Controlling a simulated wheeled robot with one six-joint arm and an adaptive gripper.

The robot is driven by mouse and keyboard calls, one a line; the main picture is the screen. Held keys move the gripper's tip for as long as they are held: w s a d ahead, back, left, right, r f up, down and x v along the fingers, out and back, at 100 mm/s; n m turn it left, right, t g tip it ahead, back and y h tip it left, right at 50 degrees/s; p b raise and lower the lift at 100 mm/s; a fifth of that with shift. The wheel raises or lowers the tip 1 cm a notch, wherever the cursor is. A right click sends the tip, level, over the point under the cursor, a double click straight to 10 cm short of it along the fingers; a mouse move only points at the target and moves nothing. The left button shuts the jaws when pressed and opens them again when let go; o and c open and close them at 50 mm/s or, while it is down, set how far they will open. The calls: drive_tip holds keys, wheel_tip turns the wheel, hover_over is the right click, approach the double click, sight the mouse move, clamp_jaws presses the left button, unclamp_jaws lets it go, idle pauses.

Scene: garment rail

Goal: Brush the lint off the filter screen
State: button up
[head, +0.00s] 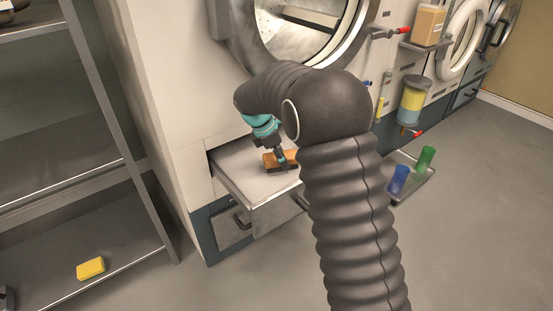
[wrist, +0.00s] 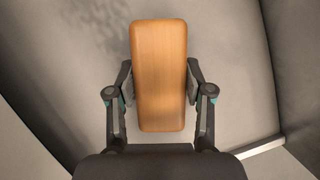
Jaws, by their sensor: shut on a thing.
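My gripper (wrist: 160,92) is shut on a brush with an orange-brown wooden back (wrist: 160,60), one finger against each long side. In the head view the brush (head: 271,161) is low over the pale filter screen (head: 240,170) in the pulled-out drawer (head: 268,214). The bristles are hidden beneath the back, and I cannot tell whether they touch the screen. In the wrist view a grey speckled patch (wrist: 95,32) shows on the screen, at the upper left of the brush. My arm hides the right part of the drawer.
A small tray with blue (head: 398,179) and green (head: 425,160) cups is at the right.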

drive_tip(key=shift+w+d, duration=1.2)
drive_tip(key=shift+d, duration=0.55)
drive_tip(key=shift+w+d, duration=1.15)
drive_tip(key=shift+d, duration=0.6)
drive_tip(key=shift+w+d, duration=1.2)
drive_tip(key=shift+d, duration=0.55)
